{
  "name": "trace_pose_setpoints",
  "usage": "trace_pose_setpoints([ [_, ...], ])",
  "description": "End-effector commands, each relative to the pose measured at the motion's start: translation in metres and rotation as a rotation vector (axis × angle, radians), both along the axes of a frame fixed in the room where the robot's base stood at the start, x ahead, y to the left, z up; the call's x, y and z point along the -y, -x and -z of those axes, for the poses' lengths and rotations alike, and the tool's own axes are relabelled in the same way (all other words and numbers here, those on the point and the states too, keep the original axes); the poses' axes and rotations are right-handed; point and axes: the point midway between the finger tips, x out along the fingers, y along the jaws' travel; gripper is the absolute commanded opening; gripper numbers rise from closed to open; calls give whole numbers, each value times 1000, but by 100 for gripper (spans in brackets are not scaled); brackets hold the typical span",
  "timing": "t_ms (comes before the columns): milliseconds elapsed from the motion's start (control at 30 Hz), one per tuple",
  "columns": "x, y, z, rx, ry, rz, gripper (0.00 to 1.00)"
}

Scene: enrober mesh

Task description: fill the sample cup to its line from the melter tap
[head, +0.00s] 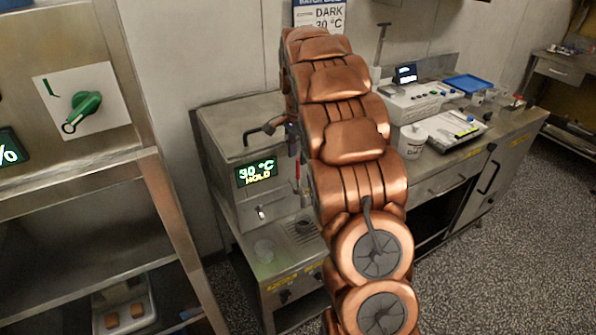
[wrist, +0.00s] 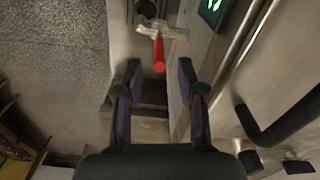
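The steel melter (head: 225,135) stands at centre left in the head view, its display reading 30 °C HOLD. Its tap lever (head: 297,175) is red and partly hidden by my arm; the red lever also shows in the wrist view (wrist: 159,53), below a metal fitting (wrist: 160,29). My gripper (wrist: 159,70) is open, with the lever's end between or just beyond its fingertips; I cannot tell the depth. No finger visibly touches it.
A dark grate (head: 300,228) lies right of the cup. A black bar handle (wrist: 275,125) and steel wall run along the right in the wrist view. A white tub (head: 412,140) and instruments stand on the bench behind my arm. Open floor (head: 500,240) is at right.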

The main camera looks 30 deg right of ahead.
Motion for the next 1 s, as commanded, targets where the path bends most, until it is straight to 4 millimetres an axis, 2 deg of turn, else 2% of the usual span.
trace_pose_setpoints([
  [400, -2, 2, 54, -8, -4, -1, 39],
  [500, -1, 1, 62, -4, -3, -1, 39],
  [900, -1, 1, 69, -1, 0, -2, 39],
  [1000, -1, 1, 69, -1, -1, -2, 29],
])
